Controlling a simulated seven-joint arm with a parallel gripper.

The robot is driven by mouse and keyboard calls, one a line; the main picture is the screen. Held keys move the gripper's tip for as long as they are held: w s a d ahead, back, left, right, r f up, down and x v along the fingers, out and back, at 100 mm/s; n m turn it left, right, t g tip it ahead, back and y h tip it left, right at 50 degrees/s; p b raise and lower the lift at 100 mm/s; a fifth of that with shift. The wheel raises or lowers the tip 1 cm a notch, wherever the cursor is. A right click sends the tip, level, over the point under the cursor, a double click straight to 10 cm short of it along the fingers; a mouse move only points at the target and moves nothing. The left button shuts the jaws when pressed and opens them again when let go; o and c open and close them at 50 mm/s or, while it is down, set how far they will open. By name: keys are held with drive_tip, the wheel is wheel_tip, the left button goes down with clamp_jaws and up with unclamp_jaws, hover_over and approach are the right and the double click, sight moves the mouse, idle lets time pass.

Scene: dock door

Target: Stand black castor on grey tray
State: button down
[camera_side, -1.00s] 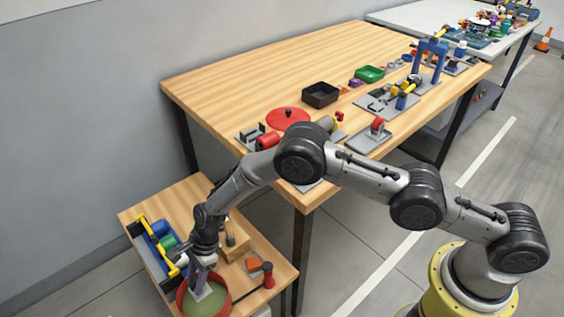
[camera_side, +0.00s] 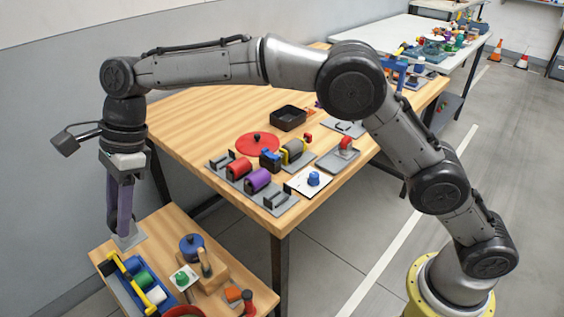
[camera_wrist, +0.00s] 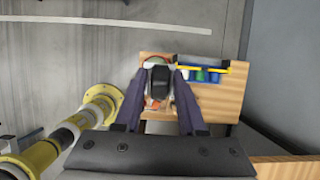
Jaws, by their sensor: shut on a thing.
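My gripper (camera_side: 124,222) points down with its purple fingers shut on the black castor. It hangs above the left end of the low wooden table in the side view. There the castor shows mainly as a grey plate (camera_side: 129,239) at the fingertips. The grey tray (camera_side: 332,164) lies near the front edge of the big wooden table. A small red-wheeled castor (camera_side: 346,144) stands on it, and part of the tray is bare.
A red disc (camera_side: 257,143), a black tray (camera_side: 288,118), red and purple rollers on grey plates (camera_side: 278,204) and a white card with a blue knob (camera_side: 313,179) crowd the big table. A blue toolbox (camera_side: 134,284) and a red-rimmed bowl (camera_side: 185,312) are on the low table.

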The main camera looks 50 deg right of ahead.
sight(115, 211)
drive_tip(key=v, duration=0.4)
drive_tip(key=shift+w+a, duration=0.15)
drive_tip(key=shift+w, duration=0.1)
drive_tip(key=w+d+r+m+t+h, duration=0.2)
drive_tip(key=d+m, duration=0.7)
drive_tip(key=d, duration=2)
drive_tip(key=s+d+f+m+t+h, duration=0.25)
drive_tip(key=s+d+m, duration=0.65)
drive_tip(key=s+d, duration=1.1)
drive_tip(key=w+d+f, duration=0.2)
drive_tip(key=w+f, duration=0.2)
drive_tip(key=f, duration=0.1)
drive_tip(key=w+d+f, duration=0.2)
drive_tip(key=w+f, duration=0.2)
drive_tip(key=w, duration=0.1)
drive_tip(key=w+d+f, duration=0.2)
drive_tip(key=w+f, duration=0.2)
drive_tip(key=f, duration=0.1)
drive_tip(key=shift+w+d+f, duration=0.15)
drive_tip(key=shift+d+f, duration=0.15)
drive_tip(key=shift+d, duration=0.1)
drive_tip(key=shift+f, duration=1.65)
